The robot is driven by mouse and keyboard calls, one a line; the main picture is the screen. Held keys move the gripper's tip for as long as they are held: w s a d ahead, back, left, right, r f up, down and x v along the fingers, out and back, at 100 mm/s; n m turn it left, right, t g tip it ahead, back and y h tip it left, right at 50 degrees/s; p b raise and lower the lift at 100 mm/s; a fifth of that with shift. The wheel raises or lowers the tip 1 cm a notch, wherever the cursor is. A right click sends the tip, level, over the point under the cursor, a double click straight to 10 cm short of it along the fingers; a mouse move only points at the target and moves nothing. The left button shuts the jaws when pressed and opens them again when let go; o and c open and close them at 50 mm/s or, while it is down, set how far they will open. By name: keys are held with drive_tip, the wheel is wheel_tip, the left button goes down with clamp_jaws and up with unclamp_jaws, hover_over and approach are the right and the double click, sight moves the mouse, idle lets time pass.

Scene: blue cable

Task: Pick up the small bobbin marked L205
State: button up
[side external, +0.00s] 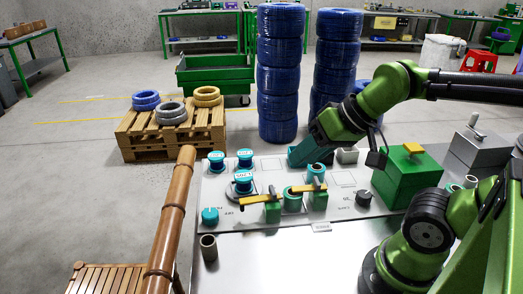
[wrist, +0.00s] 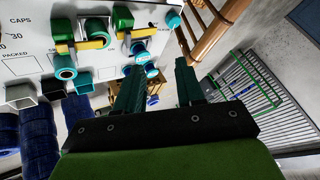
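Three small bobbins with blue windings and white labels stand on the grey panel's left part: one at the back left (side external: 216,161), one at the back right (side external: 245,159) and one in front on a round base (side external: 243,183). The label print is too small to read surely, so I cannot tell which is L205. My gripper (side external: 296,157) is above the panel's back edge, to the right of the bobbins and apart from them. In the wrist view, my gripper (wrist: 160,66) has its fingers spread with nothing held. Small blue-and-white bobbins (wrist: 152,71) show beyond the gap between them.
Green blocks with yellow levers (side external: 268,207) and teal-rimmed cups (side external: 292,200) stand right of the bobbins. A green box (side external: 407,175) is farther right. A bamboo pole (side external: 172,220) runs along the panel's left. Tall blue cable stacks (side external: 278,75) stand behind.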

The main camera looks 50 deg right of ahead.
drive_tip(key=o, duration=0.7)
drive_tip(key=g+h, duration=0.2)
drive_tip(key=g, duration=0.5)
hover_over(244, 176)
wheel_tip(244, 176, down, 4)
drive_tip(key=shift+m, duration=0.3)
drive_tip(key=f, duration=1.1)
drive_tip(key=shift+s+f, duration=0.25)
drive_tip(key=shift+s, duration=0.1)
drive_tip(key=shift+w+f, duration=0.15)
drive_tip(key=shift+f, duration=1.25)
drive_tip(key=shift+w+f, duration=0.15)
drive_tip(key=shift+f, duration=1.2)
